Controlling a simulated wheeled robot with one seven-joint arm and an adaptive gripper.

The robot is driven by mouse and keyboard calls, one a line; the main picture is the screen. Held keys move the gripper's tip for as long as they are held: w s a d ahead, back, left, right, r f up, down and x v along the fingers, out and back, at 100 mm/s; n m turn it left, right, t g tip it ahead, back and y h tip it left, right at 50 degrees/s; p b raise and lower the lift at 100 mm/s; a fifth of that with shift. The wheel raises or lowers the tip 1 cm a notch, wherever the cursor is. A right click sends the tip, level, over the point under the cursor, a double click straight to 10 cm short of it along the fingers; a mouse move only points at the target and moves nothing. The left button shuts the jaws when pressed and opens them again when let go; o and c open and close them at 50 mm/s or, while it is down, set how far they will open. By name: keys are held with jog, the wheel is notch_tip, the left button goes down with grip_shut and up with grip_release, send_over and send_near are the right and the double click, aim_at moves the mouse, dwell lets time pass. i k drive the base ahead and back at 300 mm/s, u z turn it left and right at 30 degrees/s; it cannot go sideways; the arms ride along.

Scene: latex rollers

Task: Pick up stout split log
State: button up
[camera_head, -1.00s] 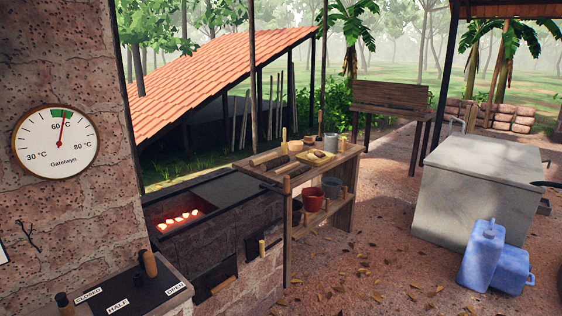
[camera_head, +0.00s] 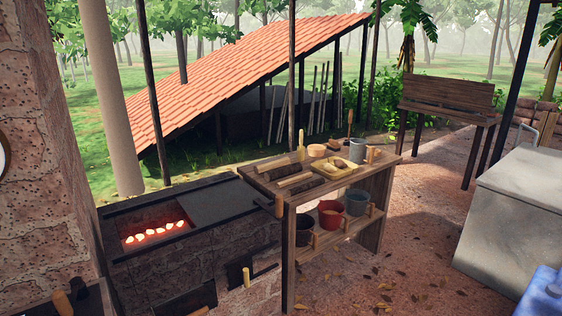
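Several split logs lie side by side on the top of a wooden work table. One pale-faced log (camera_head: 295,180) lies in front, a dark-barked log (camera_head: 305,187) is beside it, and another log (camera_head: 277,164) lies behind toward the left. They are small in view, and I cannot tell for sure which is the stout one. My gripper is not in view.
The wooden table (camera_head: 384,161) also bears a yellow tray (camera_head: 349,170), a metal cup (camera_head: 357,150) and a bowl (camera_head: 317,150); buckets stand on its lower shelf. A brick stove (camera_head: 235,238) with glowing embers (camera_head: 155,233) adjoins it. A concrete block (camera_head: 520,225) stands right. Ground between is open.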

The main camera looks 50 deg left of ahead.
aim_at(260, 170)
jog(key=u, duration=0.5)
jog(key=i, duration=1.35)
jog(key=u, duration=1.5)
jog(key=i, duration=0.65)
jog(key=u, duration=0.5)
